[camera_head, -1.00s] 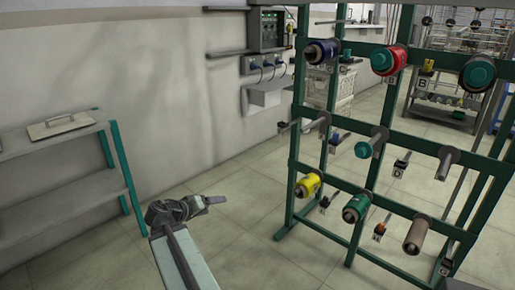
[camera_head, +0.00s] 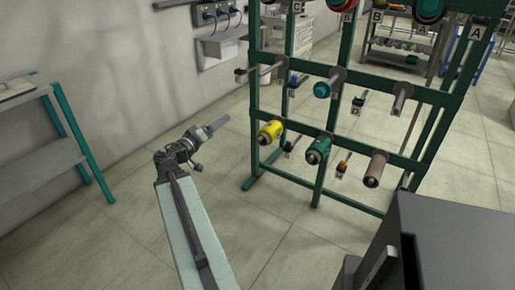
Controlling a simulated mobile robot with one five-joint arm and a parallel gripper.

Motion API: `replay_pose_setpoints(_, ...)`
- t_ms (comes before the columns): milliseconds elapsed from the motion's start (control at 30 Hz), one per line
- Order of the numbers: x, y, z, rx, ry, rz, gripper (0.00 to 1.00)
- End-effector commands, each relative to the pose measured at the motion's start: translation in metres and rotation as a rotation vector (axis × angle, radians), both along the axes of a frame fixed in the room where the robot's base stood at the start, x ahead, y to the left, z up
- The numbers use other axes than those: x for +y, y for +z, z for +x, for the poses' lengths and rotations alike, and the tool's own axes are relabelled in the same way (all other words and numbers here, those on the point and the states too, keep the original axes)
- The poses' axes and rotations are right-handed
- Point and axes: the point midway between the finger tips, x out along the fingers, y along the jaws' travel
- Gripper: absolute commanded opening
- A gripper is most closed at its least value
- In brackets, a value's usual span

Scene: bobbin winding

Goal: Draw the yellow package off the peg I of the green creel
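The yellow package (camera_head: 270,131) sits on a peg in the bottom row of the green creel (camera_head: 255,95), at its left post. A small tag hangs just right of it, its letter too small to read. My gripper (camera_head: 218,124) is left of the yellow package in the picture, apart from it, pointing right toward the creel. Its fingers show side-on as one grey shape, so I cannot tell whether they are open or shut. Nothing is visibly held.
A green package (camera_head: 318,149) and a brown tube (camera_head: 375,168) are on the same row. A dark grey box (camera_head: 445,245) stands at lower right. A shelf (camera_head: 40,95) stands at left. The floor between is clear.

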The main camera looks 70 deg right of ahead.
Motion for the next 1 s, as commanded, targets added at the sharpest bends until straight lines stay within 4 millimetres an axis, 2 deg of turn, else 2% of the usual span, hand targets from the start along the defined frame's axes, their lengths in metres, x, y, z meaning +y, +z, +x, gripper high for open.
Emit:
replay_pose_setpoints(33, 0.000, -0.025, 0.000, 0.000, 0.000, 0.000, 0.78)
replay_pose_setpoints(1000, -0.001, -0.248, -0.001, 0.000, -0.002, 0.001, 0.78)
